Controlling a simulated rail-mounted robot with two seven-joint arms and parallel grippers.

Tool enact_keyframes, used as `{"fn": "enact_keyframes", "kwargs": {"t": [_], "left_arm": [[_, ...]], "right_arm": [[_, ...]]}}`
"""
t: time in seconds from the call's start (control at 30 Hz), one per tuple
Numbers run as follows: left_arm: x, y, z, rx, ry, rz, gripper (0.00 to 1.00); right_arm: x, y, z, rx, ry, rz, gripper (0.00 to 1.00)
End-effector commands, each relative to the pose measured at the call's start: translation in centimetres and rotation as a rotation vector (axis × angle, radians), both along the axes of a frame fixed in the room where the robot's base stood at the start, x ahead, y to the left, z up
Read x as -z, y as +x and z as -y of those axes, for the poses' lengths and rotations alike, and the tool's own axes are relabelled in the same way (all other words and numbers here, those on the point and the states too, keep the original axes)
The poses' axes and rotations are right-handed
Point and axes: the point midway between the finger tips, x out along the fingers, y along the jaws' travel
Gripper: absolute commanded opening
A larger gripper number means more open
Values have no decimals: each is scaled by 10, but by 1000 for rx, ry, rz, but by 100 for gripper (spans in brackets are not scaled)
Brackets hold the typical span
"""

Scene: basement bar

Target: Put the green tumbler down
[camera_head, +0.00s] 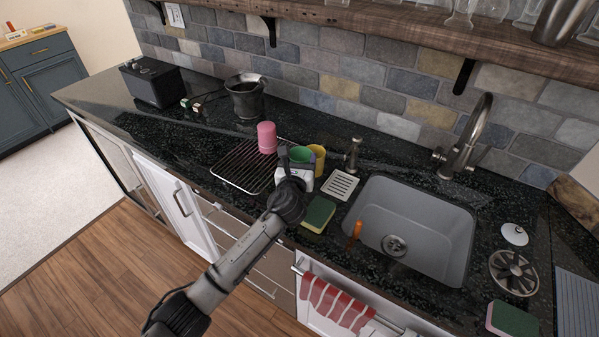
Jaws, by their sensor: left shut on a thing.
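The green tumbler (301,155) is between the fingers of my left gripper (290,164), which is shut on it. The tumbler looks upright, and its lower part is hidden by the white and black gripper body. I cannot tell whether its base touches the counter. A yellow tumbler (318,155) stands right behind it, partly covered. A pink tumbler (267,137) sits upside down on the dark wire drying rack (236,168), left of my gripper. My right gripper is not in view.
The sink (437,212) lies to the right, with an orange-handled tool (355,231) at its left rim. A sponge (318,214), a white slotted dish (340,185) and a soap dispenser (353,155) are near my gripper. The dark counter (150,125) is partly clear at left.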

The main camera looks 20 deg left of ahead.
Motion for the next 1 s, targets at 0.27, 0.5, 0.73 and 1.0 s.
{"fn": "enact_keyframes", "kwargs": {"t": [0.27, 0.5, 0.73, 1.0], "left_arm": [[21, 0, -1, 0, -1, -1, 37], [41, 0, -1, 0, 1, 1, 37], [40, 0, -1, 0, 1, 1, 37], [43, 0, -1, 0, 1, 0, 81]], "right_arm": [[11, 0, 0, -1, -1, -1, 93], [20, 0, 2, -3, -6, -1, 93], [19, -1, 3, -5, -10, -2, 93], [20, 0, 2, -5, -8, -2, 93]]}}
